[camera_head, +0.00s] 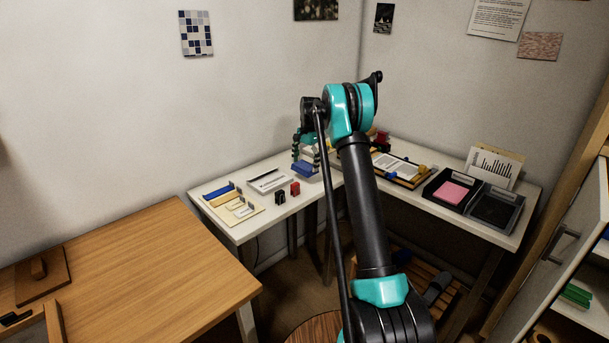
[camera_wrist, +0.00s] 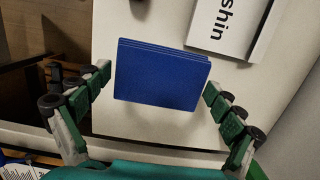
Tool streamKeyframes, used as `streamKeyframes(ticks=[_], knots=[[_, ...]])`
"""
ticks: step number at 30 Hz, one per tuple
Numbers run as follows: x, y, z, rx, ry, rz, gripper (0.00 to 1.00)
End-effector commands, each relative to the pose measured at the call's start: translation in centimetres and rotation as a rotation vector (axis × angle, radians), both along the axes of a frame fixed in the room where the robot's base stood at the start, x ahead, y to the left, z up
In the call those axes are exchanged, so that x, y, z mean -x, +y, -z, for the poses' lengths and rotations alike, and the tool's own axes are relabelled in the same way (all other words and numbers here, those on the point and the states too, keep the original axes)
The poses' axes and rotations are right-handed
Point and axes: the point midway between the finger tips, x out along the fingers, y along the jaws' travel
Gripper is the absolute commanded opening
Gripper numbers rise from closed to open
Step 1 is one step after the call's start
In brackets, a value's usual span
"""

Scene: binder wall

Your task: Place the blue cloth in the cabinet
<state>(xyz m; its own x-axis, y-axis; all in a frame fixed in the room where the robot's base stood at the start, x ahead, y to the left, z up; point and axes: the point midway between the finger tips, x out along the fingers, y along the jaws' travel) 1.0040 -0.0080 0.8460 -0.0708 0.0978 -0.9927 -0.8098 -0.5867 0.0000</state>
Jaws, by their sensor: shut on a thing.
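The blue cloth (camera_head: 306,171) is a flat, folded stack held over the white corner desk in the head view. In the wrist view the blue cloth (camera_wrist: 162,75) lies between my fingertips, with its layered edge showing at the top. My gripper (camera_head: 305,155) is shut on it; its green fingers flank the cloth in the wrist view (camera_wrist: 158,85). A cabinet with a white door (camera_head: 550,262) and dark handle stands at the right edge, partly cut off. Green items show beside the door, low at the right.
The white desk (camera_head: 240,230) holds a beige board with stationery, a red and a black small item, and a white box. Black trays (camera_head: 495,208) and a clipboard (camera_head: 400,170) sit on its right wing. A wooden table (camera_head: 130,275) stands at left.

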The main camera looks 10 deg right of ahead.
Motion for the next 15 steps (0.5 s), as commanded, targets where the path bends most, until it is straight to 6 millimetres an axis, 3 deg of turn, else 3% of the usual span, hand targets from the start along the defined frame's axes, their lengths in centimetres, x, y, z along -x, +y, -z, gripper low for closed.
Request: streamKeyframes(ticks=[15], knots=[[0.0, 0.0, 4.8, 0.0, 0.0, 0.0, 0.66]])
